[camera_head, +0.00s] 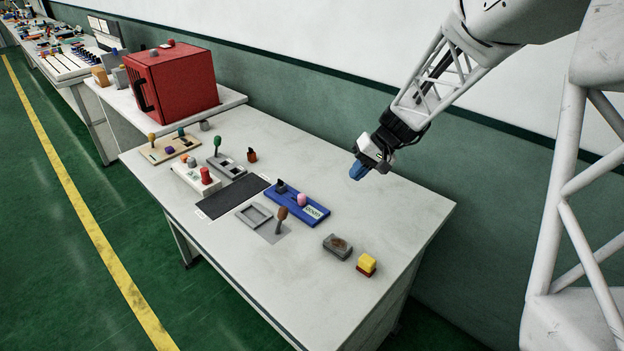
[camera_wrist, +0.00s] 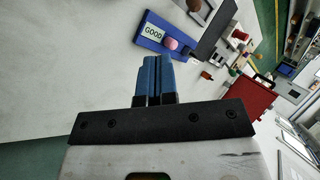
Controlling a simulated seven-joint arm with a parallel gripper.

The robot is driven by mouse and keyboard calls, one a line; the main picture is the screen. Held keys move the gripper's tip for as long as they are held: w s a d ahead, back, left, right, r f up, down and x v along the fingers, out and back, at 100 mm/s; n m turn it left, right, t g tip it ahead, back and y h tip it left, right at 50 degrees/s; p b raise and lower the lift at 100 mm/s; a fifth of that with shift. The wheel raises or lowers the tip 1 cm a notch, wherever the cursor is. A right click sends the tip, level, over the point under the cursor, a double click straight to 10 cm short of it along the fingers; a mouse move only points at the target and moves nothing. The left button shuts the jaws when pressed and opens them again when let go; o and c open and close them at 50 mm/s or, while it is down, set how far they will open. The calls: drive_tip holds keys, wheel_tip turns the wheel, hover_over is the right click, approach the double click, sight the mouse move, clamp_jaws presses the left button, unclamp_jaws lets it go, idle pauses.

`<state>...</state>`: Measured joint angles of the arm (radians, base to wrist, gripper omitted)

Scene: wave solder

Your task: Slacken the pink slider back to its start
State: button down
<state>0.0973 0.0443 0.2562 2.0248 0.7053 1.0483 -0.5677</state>
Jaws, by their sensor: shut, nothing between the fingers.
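The pink slider (camera_head: 302,199) is a small rounded knob on a blue board (camera_head: 284,196). The board lies flat on the grey table and has a white label reading "GOOD" (camera_head: 315,212) at its right end. The knob sits near the label, and a dark grey block (camera_head: 281,186) stands at the board's left end. In the wrist view the pink knob (camera_wrist: 171,44) is beside the label, beyond my fingertips. My gripper (camera_head: 357,173) has blue fingers, is shut and empty, and hangs above the table to the right of the board, apart from it.
A brown-knobbed lever (camera_head: 282,213) stands just in front of the blue board, near a grey tray (camera_head: 254,216). A grey box with a brown top (camera_head: 337,246) and a yellow-red block (camera_head: 366,265) lie to the right. A red cabinet (camera_head: 172,80) stands at the back left. The table's right end is clear.

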drive_tip(key=w+f+y, duration=0.2)
drive_tip(key=w+f, duration=0.8)
drive_tip(key=w, duration=0.1)
drive_tip(key=shift+w+d+f, duration=0.3)
drive_tip(key=shift+w+f, duration=0.1)
drive_tip(key=shift+a, duration=0.1)
approach(314, 204)
drive_tip(key=x, duration=0.4)
drive_tip(key=shift+a+f, duration=0.15)
drive_tip(key=shift+f, duration=0.05)
drive_tip(key=shift+a, duration=2)
drive_tip(key=shift+w+a, duration=1.7)
drive_tip(key=shift+w, duration=0.05)
